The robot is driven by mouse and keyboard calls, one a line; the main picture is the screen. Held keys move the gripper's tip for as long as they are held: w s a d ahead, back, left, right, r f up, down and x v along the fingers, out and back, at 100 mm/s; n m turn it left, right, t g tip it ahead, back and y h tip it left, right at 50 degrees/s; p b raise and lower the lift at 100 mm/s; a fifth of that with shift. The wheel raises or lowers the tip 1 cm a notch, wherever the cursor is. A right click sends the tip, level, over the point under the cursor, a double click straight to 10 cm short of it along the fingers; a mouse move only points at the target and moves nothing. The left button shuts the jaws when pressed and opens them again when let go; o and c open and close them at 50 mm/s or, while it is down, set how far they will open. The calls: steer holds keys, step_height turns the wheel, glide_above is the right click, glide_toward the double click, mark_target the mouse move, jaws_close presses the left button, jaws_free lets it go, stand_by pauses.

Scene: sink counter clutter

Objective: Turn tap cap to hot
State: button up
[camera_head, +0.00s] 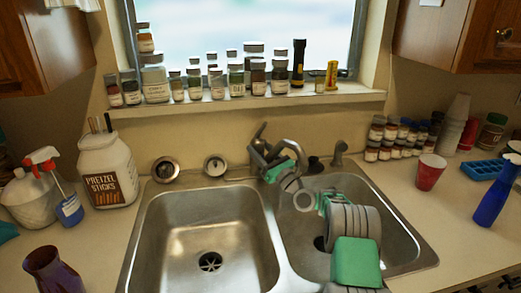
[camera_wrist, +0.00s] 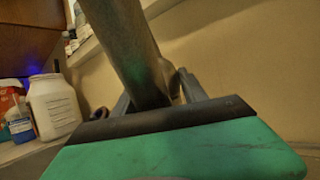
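The curved spout (camera_head: 291,150) is beside my gripper. My green and grey gripper (camera_head: 274,162) reaches from the right basin to the tap. In the wrist view a grey metal tap part (camera_wrist: 122,45) slants down close to the camera. The dark fingers of my gripper (camera_wrist: 155,88) stand apart, one on each side of this part. Contact with it is unclear, and the fingertips are partly hidden behind it.
The left basin (camera_head: 205,235) is empty. Jars (camera_head: 236,85) line the window sill behind. A pretzel container (camera_head: 107,170) stands left; a red cup (camera_head: 430,172) and blue spray bottle (camera_head: 493,200) stand right. My arm fills much of the right basin.

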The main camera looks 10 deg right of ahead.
steer(key=c, duration=0.9)
steer(key=shift+a+r+m+t+h+p, duration=0.1)
steer(key=shift+r+m+t+h+p, duration=0.3)
steer(key=shift+p, duration=0.3)
steer(key=shift+f+m+h+p, duration=0.35)
steer(key=shift+m+h, duration=0.05)
steer(key=shift+h, duration=0.4)
steer(key=o, duration=1.4)
steer(key=shift+t, duration=0.3)
steer(key=shift+f, duration=0.1)
